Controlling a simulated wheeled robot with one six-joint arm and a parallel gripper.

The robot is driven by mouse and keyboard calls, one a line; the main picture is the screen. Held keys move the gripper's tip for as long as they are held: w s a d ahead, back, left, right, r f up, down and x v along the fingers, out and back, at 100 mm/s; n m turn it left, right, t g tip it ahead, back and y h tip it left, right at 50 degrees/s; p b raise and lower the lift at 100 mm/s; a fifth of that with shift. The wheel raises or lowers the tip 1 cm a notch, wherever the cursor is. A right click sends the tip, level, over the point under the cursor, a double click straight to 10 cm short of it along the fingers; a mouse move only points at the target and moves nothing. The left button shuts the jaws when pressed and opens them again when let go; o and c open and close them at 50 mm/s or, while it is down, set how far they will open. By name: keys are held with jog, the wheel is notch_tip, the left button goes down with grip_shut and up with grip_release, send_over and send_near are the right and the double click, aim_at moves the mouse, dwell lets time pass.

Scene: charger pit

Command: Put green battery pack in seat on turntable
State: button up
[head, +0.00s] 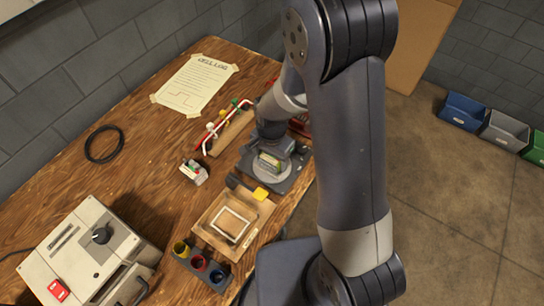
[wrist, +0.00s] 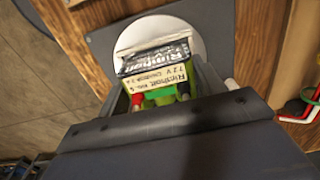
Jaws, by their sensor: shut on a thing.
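The green battery pack (wrist: 158,62) has a black and cream label and shows in the wrist view between the fingers of my gripper (wrist: 160,92). Red and black parts show at its near end. In the head view the pack (head: 268,161) is partly covered by my gripper (head: 270,150), which is shut on it. The turntable, a pale disc (wrist: 190,28) on a dark plate (head: 289,184), lies beneath the pack. I cannot tell whether the pack touches the disc; the seat is hidden behind the pack and gripper.

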jog(key=shift+f+b, duration=0.45)
jog(key=shift+f, duration=0.05)
dwell(0.3)
jog(key=o, duration=1.3)
jog(key=shift+o, duration=0.2)
jog(key=shift+f, duration=0.1)
jog(key=shift+r+p, duration=2.75)
jog(key=shift+r, duration=1.1)
jog(key=shift+f, duration=0.1)
jog(key=shift+f+b, duration=2.4)
jog(key=shift+f, duration=0.85)
